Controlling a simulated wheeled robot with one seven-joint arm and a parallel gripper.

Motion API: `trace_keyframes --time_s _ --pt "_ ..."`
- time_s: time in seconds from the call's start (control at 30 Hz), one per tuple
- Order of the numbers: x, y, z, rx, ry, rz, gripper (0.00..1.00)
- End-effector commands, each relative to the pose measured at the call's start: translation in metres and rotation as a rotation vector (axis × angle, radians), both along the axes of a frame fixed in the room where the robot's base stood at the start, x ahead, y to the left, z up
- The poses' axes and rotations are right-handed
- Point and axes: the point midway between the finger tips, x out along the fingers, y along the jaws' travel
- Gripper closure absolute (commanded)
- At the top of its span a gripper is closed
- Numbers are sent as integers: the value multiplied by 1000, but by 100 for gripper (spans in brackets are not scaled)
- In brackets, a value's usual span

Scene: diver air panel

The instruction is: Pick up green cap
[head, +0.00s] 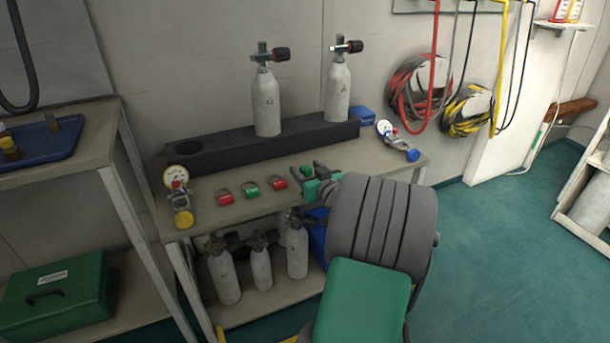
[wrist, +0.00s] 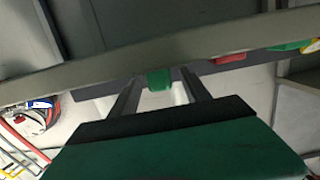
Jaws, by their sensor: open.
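Two green caps show on the grey bench. One green cap (head: 250,189) lies between a red cap (head: 225,196) and another red cap (head: 279,183) and is apart from my gripper. My gripper (head: 312,182) is to their right, low at the bench top, with its jaws open. In the wrist view a green cap (wrist: 159,79) shows between the two spread fingers of my gripper (wrist: 161,84); I cannot tell whether they touch it. A red cap (wrist: 229,58) and the other green cap (wrist: 288,46) lie off to the right there. My arm partly hides this area in the head view.
A black rack (head: 225,152) with two grey cylinders stands behind the caps. A gauge with a yellow knob (head: 178,188) lies at the left, one with a blue knob (head: 397,141) at the right. Several cylinders (head: 261,265) stand on the shelf below.

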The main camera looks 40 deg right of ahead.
Motion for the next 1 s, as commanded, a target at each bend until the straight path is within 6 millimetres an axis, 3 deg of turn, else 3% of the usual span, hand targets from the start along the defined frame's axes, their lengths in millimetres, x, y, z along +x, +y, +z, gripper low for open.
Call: trace_keyframes --time_s 0.27,0.9,1.0 --pt "7 0 0 0 -1 2 45" --pt "6 0 0 -1 0 2 98" --pt "6 0 0 -1 0 2 100"
